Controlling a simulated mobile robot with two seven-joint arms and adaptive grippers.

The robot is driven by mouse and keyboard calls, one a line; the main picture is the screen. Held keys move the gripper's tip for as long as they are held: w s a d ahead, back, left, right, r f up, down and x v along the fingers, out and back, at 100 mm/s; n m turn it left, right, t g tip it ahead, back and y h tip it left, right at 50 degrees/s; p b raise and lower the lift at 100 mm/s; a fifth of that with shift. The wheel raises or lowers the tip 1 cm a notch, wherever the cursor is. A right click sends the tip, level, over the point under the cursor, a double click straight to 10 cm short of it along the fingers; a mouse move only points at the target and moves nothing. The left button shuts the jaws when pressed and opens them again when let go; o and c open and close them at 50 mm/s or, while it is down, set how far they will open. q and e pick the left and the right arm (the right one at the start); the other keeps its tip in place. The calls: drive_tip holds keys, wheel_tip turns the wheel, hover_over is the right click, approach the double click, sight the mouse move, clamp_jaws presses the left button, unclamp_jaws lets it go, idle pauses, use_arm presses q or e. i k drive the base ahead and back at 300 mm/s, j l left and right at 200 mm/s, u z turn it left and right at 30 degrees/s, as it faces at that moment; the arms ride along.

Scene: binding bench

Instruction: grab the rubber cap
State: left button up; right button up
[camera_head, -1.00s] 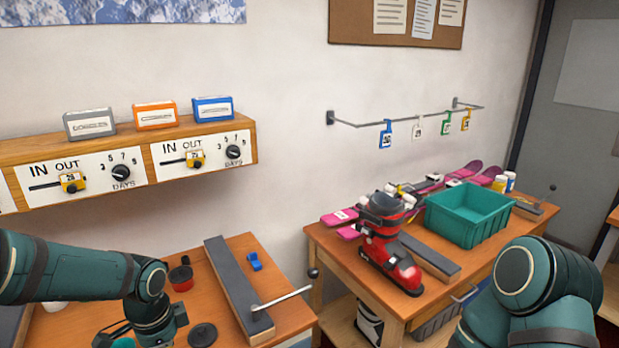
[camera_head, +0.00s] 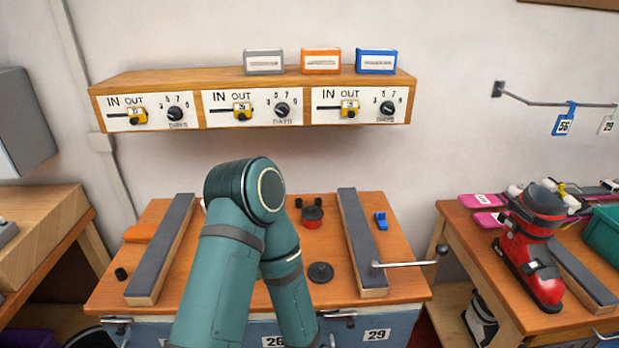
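Several small black pieces lie on the middle bench (camera_head: 215,285), and I cannot tell for certain which is the rubber cap. A short black cylinder (camera_head: 121,274) stands near the bench's left front edge. A flat black disc with a raised centre (camera_head: 320,272) lies right of my arm. Two small black pieces (camera_head: 298,202) (camera_head: 318,201) are farther back, by a red tin with a black top (camera_head: 312,217). My teal arm, most likely the left, rises in front of the bench and hides its middle. Neither gripper shows, the arm's lower end being hidden or out of frame.
Two grey-topped bars, left (camera_head: 162,250) and right (camera_head: 362,240), run along the bench. A crank handle (camera_head: 410,264) juts from the right bar. A blue clip (camera_head: 380,221) lies beside it. A red ski boot (camera_head: 531,250) stands on the right bench. A dial shelf (camera_head: 250,78) hangs above.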

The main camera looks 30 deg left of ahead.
sight(121, 273)
drive_tip(key=u, duration=2.2)
